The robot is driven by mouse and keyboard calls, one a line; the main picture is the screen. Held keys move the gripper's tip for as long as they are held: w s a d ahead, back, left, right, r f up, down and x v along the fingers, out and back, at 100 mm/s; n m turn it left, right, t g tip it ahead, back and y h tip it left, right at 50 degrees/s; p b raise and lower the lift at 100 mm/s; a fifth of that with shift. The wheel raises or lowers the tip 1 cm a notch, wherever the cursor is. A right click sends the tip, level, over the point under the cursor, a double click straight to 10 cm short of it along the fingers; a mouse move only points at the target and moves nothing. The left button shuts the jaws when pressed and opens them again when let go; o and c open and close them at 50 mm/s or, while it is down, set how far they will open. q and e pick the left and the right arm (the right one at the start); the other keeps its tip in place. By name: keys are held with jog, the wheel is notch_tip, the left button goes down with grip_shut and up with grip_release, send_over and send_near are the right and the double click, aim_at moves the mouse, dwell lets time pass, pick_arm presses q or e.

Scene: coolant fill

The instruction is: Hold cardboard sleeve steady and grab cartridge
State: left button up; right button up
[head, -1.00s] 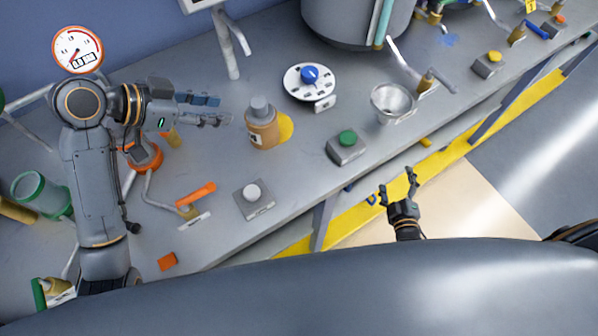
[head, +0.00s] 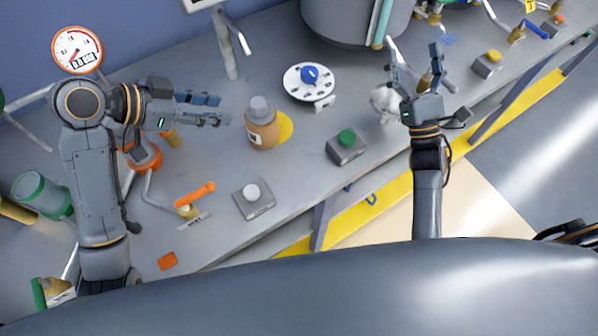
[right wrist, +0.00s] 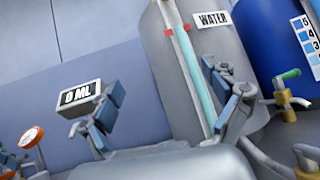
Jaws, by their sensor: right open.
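I cannot make out a cardboard sleeve or a cartridge for certain in either view. My left gripper (head: 210,108) is over the left part of the bench, with its fingers apart and nothing seen between them. They point right, toward a brown bottle with a grey cap (head: 262,128), and do not touch it. My right gripper (head: 414,50) is open and empty over the right part of the bench, in front of the metal funnel (head: 382,101), which it partly hides. Its spread fingers also show in the right wrist view (right wrist: 163,77), facing the water tank (right wrist: 178,75).
The grey bench (head: 300,185) holds a green-button box (head: 346,146), a white-button box (head: 252,197), a blue-knob dial (head: 310,78) and an orange-handled valve (head: 194,194). A green cup (head: 42,194) lies at left. Taps line the back right. The bench's front middle has free room.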

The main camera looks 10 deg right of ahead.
jog(key=w+a+f+g+y, duration=0.2)
jog(key=a+f+g+y, duration=0.1)
jog(key=a, duration=0.9)
jog(key=g+y, duration=0.1)
jog(key=g, duration=0.2)
send_over(270, 136)
jog(key=w+d, duration=0.2)
jog(key=d, duration=0.3)
jog(key=f, duration=0.1)
jog(key=s+f+n+g, duration=0.1)
jog(key=s+f, duration=0.3)
jog(key=s+f+n+g, duration=0.1)
jog(key=s+f+n, duration=0.1)
jog(key=s+f, duration=0.1)
jog(key=s+f+n+g, duration=0.1)
jog(key=s+f, duration=0.3)
jog(key=s, duration=0.1)
jog(key=shift+s+a+f+n, duration=0.25)
jog(key=shift+a+f+n, duration=0.1)
jog(key=shift+n, duration=0.05)
jog(key=x, duration=1.3)
jog(key=shift+w+a+f, duration=0.1)
jog(key=shift+w, duration=0.2)
jog(key=shift+c, duration=0.4)
